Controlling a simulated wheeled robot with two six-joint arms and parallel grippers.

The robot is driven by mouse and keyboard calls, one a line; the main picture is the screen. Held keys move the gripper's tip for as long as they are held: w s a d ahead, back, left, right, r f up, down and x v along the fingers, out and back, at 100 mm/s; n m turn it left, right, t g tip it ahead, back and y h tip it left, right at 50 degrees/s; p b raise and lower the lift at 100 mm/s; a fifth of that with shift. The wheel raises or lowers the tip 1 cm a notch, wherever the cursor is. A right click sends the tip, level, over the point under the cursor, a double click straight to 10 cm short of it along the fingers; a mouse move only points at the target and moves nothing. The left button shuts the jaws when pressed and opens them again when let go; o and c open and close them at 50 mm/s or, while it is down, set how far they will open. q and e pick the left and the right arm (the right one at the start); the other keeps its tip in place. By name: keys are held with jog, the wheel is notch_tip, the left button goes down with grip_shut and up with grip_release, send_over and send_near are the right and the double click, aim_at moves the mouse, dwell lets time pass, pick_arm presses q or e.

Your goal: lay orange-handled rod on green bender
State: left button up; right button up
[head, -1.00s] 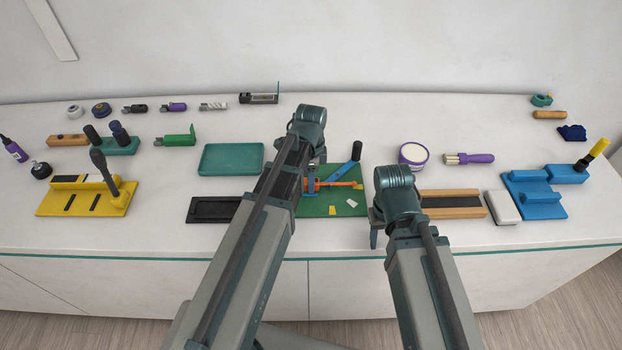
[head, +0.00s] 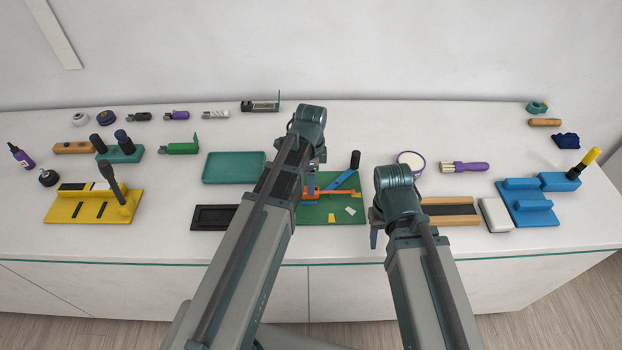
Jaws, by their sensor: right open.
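The green bender (head: 341,209) is a flat green board with a blue lever (head: 345,170) and small yellow and white marks, at the middle of the counter's front. An orange piece, apparently the orange-handled rod (head: 340,192), shows across the board; its left end is partly hidden by my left arm. I cannot tell whether it rests on the board. My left gripper (head: 314,172) is over the board's left side, mostly hidden behind its own wrist, so its jaws are unclear. My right gripper (head: 376,230) is open, pointing down just right of the board, apart from the orange piece.
A black tray (head: 213,218) and a teal tray (head: 234,167) lie left of the bender. A wooden block with a dark strip (head: 450,210), a white block (head: 496,215) and a blue fixture (head: 530,203) stand right. A yellow fixture (head: 90,208) is far left.

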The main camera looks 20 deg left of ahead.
pick_arm(q)
notch_tip(320, 180, up, 10)
jog(key=p, duration=0.8)
jog(key=shift+p, duration=0.3)
pick_arm(e)
notch_tip(320, 180, up, 10)
pick_arm(q)
jog(key=shift+f, duration=0.1)
pick_arm(e)
jog(key=shift+f, duration=0.15)
pick_arm(q)
jog(key=s+d+f+n+b, duration=0.3)
jog(key=s, duration=0.1)
jog(key=s+d+f+n+b, duration=0.3)
jog(key=s+f+n+b, duration=0.1)
jog(key=s, duration=0.1)
jog(key=s+d+f+n+y+b, duration=0.1)
jog(key=s+d+f+n+b, duration=0.2)
jog(key=s+d, duration=0.1)
jog(key=shift+s+d+f+b, duration=0.1)
jog(key=shift+s+f+b, duration=0.2)
jog(key=shift+s+b, duration=0.1)
pick_arm(e)
notch_tip(320, 180, down, 11)
jog(key=shift+r, duration=0.15)
pick_arm(q)
jog(key=shift+s+d+f+n, duration=0.15)
jog(key=shift+s+n, duration=0.15)
jog(key=shift+n, duration=0.2)
